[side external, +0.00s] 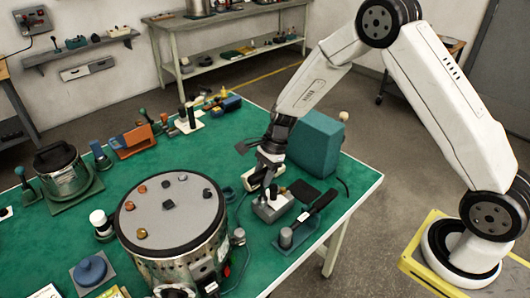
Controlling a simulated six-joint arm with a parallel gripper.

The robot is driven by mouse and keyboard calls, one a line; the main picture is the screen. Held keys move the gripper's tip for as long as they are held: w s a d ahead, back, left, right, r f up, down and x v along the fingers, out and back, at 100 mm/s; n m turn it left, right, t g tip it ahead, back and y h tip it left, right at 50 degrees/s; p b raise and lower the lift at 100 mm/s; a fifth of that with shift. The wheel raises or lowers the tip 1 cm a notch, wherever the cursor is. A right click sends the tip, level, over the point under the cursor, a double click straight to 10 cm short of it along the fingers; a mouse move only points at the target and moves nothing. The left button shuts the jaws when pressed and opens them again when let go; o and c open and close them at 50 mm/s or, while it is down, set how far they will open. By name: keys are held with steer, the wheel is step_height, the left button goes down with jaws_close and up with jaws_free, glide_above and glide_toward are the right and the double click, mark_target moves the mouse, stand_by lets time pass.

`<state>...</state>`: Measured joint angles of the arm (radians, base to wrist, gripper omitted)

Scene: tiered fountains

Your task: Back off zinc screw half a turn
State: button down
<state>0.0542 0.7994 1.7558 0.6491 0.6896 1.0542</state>
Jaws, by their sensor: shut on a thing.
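A round metal drum (172,237) with a flat grey top stands on the green table. Several small screws or knobs sit on its top: coppery ones, dark ones and a greyish one (183,177) near the far edge. I cannot tell for sure which is the zinc screw. My gripper (267,188) points down to the right of the drum, just above a small grey block (273,208). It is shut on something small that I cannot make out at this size. It is apart from the drum's top.
A teal box (315,142) stands right behind my gripper. A tray with a dark-handled tool (307,216) lies right of the grey block. A metal pot (62,172), an orange tool (133,140) and a blue knob on a plate (91,270) are to the left.

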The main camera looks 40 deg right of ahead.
steer(key=shift+f, duration=0.35)
stand_by(0.3)
steer(key=c, duration=0.9)
jaws_free()
jaws_close()
